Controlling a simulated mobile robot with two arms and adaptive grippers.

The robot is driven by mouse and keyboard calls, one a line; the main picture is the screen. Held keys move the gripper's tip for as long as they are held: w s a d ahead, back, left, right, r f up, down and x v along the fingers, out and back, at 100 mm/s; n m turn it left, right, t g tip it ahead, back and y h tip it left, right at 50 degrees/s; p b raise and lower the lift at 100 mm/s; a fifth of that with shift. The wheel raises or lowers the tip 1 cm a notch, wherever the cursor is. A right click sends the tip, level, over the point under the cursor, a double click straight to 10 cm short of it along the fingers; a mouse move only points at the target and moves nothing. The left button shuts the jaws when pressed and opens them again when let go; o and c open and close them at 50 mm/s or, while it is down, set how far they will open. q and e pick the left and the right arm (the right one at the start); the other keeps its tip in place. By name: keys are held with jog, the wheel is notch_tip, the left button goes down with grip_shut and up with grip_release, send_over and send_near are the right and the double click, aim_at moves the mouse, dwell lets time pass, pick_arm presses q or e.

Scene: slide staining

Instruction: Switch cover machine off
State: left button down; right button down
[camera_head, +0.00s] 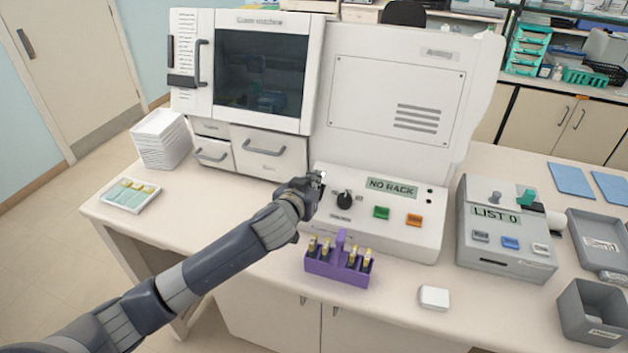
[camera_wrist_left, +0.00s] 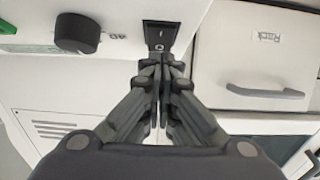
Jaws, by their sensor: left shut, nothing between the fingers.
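The cover machine (camera_head: 255,75) is the white unit with a dark window at the back of the table. Its control panel (camera_head: 415,235) has a display (camera_head: 392,188) reading "NO RACK", a black knob (camera_head: 345,199), a green button (camera_head: 381,212) and an orange button (camera_head: 413,220). My left gripper (camera_head: 318,182) is at the panel's left end, left of the knob. In the left wrist view the shut, empty fingertips (camera_wrist_left: 160,68) are right at a black rocker switch (camera_wrist_left: 160,36), overlapping its lower edge; I cannot tell whether they touch. The knob (camera_wrist_left: 77,34) is beside it. My right gripper is not in view.
A purple rack (camera_head: 336,265) with several slides stands in front of the panel. A grey device (camera_head: 507,250) reading "LIST 0" and grey trays (camera_head: 595,239) are to the right. A small white block (camera_head: 434,297) lies at the front. A drawer labelled "Rack" (camera_wrist_left: 250,65) is near the fingers.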

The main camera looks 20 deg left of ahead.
pick_arm(q)
jog(key=shift+f, duration=0.2)
jog(key=shift+w+f+b, duration=0.3)
jog(key=shift+r, duration=0.1)
dwell(0.3)
jog(key=shift+s+f, duration=0.4)
jog(key=shift+s, duration=0.4)
jog(key=shift+r, duration=0.15)
